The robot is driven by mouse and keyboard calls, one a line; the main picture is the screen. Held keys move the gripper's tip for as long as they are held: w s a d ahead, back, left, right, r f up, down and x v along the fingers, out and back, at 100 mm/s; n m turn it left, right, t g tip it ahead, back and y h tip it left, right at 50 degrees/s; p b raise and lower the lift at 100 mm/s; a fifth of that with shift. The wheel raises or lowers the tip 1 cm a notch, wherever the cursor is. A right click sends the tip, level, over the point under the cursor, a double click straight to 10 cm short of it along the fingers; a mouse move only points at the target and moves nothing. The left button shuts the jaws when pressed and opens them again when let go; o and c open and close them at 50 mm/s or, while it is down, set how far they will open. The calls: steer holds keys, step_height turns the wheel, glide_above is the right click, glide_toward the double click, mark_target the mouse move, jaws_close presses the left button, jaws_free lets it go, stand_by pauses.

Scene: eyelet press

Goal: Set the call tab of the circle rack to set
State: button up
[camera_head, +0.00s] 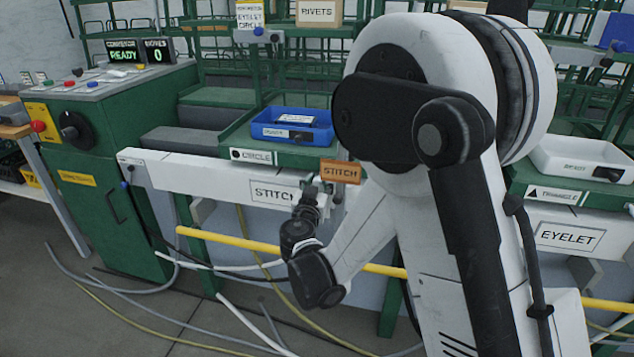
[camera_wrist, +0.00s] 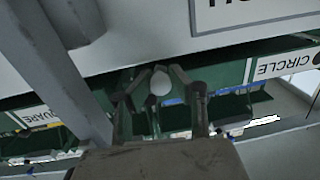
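The circle rack's lane carries a white CIRCLE label (camera_head: 251,156) below a blue tray (camera_head: 318,132); the label also shows inverted in the wrist view (camera_wrist: 285,65). My gripper (camera_head: 312,184) is in front of the white STITCH beam, just left of an orange STITCH block (camera_head: 341,170). In the wrist view my gripper's fingers (camera_wrist: 162,75) bend inward with a gap between the tips. A pale round knob (camera_wrist: 160,84) shows in that gap; I cannot tell whether the fingers touch it. I cannot make out the call tab or its setting for certain.
The white STITCH beam (camera_head: 190,172) and a yellow rail (camera_head: 230,239) run across the front. A green control cabinet (camera_head: 110,200) stands left. A white tray (camera_head: 580,158) lies at right above the EYELET beam. My arm hides the middle right.

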steer(key=shift+o, duration=1.3)
steer(key=s+a, duration=0.2)
steer(key=s, duration=1)
steer(key=shift+r, duration=0.1)
